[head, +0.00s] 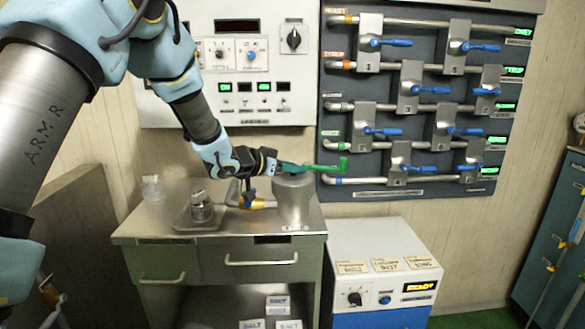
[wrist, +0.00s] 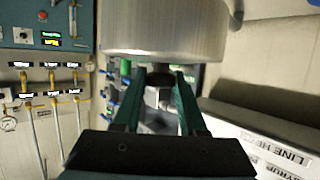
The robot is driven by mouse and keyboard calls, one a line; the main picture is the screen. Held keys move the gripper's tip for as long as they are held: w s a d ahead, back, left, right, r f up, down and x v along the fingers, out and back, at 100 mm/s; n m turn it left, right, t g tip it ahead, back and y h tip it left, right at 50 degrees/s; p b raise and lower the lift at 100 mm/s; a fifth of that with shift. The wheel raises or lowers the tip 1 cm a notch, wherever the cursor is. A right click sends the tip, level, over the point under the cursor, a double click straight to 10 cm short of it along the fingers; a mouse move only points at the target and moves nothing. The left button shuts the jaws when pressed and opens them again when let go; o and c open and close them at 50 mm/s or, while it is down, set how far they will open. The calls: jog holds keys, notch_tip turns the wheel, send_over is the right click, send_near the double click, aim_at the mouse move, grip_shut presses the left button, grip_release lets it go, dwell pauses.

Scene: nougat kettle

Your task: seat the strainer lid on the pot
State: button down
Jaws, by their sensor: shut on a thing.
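The grey metal pot (head: 293,205) stands on the right part of the steel cabinet top. My gripper (head: 284,167) is at the height of its rim, reaching in from the left. In the wrist view the teal fingers of my gripper (wrist: 162,78) are closed around a small dark knob (wrist: 160,86), which I take to be the strainer lid's grip. The rest of the lid is not clear in the head view. A large round brushed-metal body (wrist: 165,35) fills the top of the wrist view; I cannot tell if it is pot or lid.
A tray (head: 182,224) with a small metal-topped jar (head: 200,206) stands left of the pot, and a clear cup (head: 152,188) stands farther left. A yellow-banded pipe fitting (head: 257,204) lies close beside the pot. The valve board (head: 420,185) rises behind to the right.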

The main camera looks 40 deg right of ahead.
jog(key=shift+s+a+f+b, duration=0.15)
jog(key=shift+f+b, duration=0.1)
jog(key=shift+f, duration=0.45)
jog(key=shift+s+a+f+b, duration=0.15)
jog(key=shift+f+b, duration=0.1)
jog(key=shift+f, duration=0.4)
grip_release()
jog(key=shift+w, duration=0.1)
dwell(0.5)
jog(key=shift+w+d+r+p, duration=0.15)
jog(key=shift+w+r+p, duration=0.05)
jog(key=shift+r+p, duration=0.95)
jog(key=shift+d+r+p, duration=0.15)
jog(key=shift+r+p, duration=2.4)
jog(key=shift+r, duration=0.65)
